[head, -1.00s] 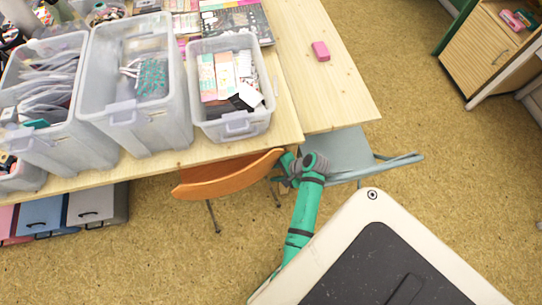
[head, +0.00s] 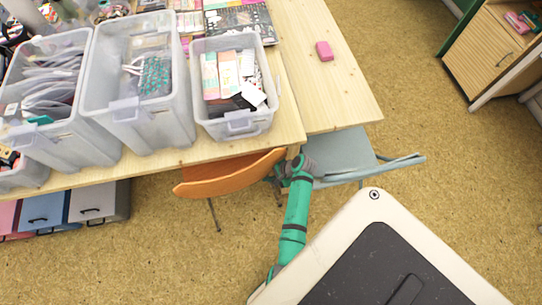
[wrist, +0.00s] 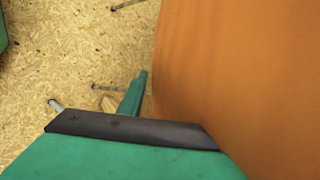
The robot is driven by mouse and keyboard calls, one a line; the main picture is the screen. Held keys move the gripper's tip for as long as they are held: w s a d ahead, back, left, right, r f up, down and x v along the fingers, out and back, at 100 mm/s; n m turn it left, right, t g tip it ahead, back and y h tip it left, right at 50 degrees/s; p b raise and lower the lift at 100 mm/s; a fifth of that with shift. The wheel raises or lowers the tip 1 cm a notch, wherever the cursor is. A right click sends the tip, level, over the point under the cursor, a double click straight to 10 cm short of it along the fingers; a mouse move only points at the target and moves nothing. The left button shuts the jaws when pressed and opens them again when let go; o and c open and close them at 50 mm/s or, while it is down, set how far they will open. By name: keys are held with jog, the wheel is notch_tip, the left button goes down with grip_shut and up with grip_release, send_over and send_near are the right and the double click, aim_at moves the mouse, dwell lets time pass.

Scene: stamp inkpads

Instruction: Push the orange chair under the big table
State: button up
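The orange chair (head: 225,178) stands at the front edge of the big table (head: 150,165), in the left half of the head view. Its legs show on the floor below, and part of it is hidden by the tabletop. My gripper (head: 280,172) is at the chair's right end, close beside the orange shell; contact is unclear. In the wrist view the orange surface (wrist: 240,80) fills the right side. A green finger with a dark pad (wrist: 130,130) lies across the bottom, and another green part stands beside the chair. The finger gap is not clear.
A grey-blue chair (head: 345,155) stands right of my arm, partly under the smaller table part (head: 325,95). Plastic bins (head: 235,120) crowd the tabletop's front. Drawers (head: 98,205) sit under the table at left. Open floor lies below the orange chair.

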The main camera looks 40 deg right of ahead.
jog(key=shift+x, duration=1.85)
grip_shut()
